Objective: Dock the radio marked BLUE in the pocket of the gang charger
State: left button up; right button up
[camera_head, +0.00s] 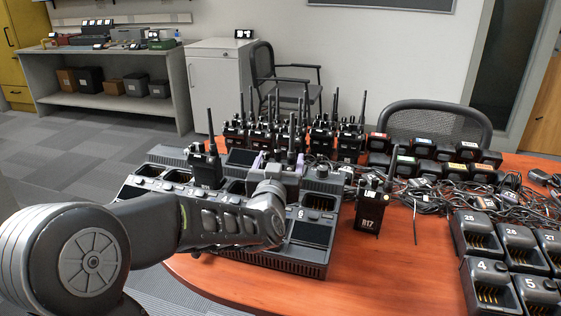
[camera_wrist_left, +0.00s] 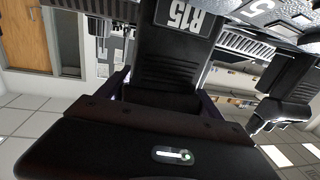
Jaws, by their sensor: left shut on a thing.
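My left gripper (camera_head: 281,170) is over the middle of the grey gang charger (camera_head: 300,262), shut on a black radio whose antenna (camera_head: 291,134) points up. In the left wrist view the held radio (camera_wrist_left: 172,62) carries a label that seems to read R15; its lower part is hidden. I cannot read BLUE on any radio. Another radio (camera_head: 206,168) stands upright in a left pocket of the charger. An open pocket (camera_head: 318,202) shows right of my gripper. My arm hides part of the charger. I cannot tell whether the held radio touches a pocket. My right gripper is not in view.
A radio (camera_head: 369,211) stands on the orange table (camera_head: 400,275) just right of the charger. Several radios (camera_head: 322,137) stand behind. Tangled black cables (camera_head: 445,197) and numbered single chargers (camera_head: 493,282) fill the right. The table's front middle is clear.

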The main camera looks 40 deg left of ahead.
pick_arm(q)
jog(key=shift+f+b, duration=0.35)
jog(key=shift+f, duration=0.05)
jog(key=o, duration=1.7)
jog(key=shift+r, duration=0.1)
jog(key=shift+o, duration=1.2)
jog(key=v, duration=0.8)
jog(key=shift+w, duration=0.1)
